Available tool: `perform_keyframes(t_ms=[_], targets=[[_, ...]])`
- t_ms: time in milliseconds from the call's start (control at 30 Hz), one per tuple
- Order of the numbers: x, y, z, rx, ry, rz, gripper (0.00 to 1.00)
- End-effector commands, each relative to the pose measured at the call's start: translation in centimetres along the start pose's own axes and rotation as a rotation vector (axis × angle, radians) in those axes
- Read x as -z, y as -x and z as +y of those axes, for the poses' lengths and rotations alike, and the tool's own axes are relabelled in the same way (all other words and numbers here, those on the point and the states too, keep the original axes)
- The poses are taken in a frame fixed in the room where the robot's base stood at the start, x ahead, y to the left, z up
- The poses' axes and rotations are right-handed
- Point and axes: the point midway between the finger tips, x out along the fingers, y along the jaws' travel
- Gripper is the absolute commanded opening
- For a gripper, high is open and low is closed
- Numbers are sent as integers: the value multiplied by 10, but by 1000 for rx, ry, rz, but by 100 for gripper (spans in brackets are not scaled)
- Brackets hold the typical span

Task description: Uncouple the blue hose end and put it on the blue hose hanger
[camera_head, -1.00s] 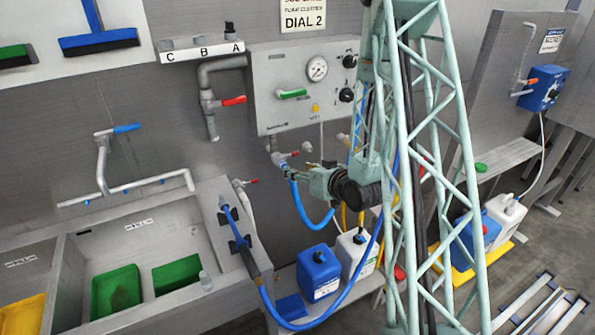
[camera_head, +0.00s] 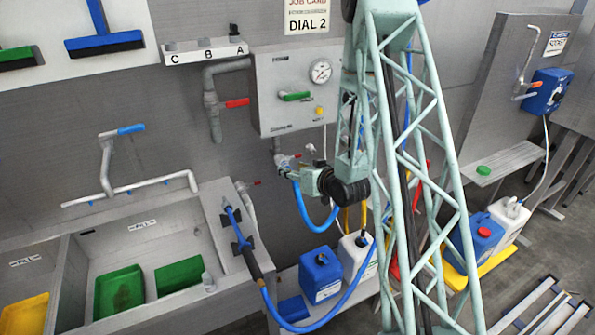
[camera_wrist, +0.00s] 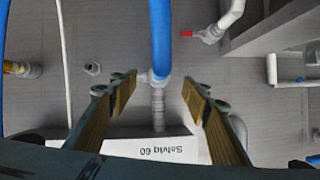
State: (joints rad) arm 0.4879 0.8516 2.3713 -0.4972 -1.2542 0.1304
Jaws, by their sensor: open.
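The blue hose (camera_head: 303,212) loops down from a grey pipe fitting (camera_head: 284,160) below the wall panel. In the wrist view the blue hose (camera_wrist: 160,40) runs down to a grey ribbed coupling (camera_wrist: 157,105). My gripper (camera_wrist: 159,92) is open, with one finger on each side of the hose end and a visible gap to both. In the head view my gripper (camera_head: 298,174) is beside the fitting, partly hidden by the hose and wrist. I cannot pick out a blue hose hanger with certainty.
A red-handled valve (camera_wrist: 190,34) and white pipe (camera_wrist: 232,14) are near my gripper. The panel box (camera_head: 290,90) is above. Blue (camera_head: 320,275) and white (camera_head: 357,255) canisters stand below. A blue spray hose (camera_head: 235,222) is clipped at the sink (camera_head: 185,225).

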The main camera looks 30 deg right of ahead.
Motion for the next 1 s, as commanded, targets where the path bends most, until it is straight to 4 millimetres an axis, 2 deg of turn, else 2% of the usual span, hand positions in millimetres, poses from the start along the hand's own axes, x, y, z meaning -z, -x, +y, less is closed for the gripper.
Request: perform_keyframes(t_ms=[300, 500, 700, 1000], targets=[[0, -39, -1, 1, 1, 0, 44], [1, -57, 0, -1, 0, 2, 44], [0, -67, 0, -1, 0, 0, 44], [0, -69, 0, -1, 0, 1, 44]])
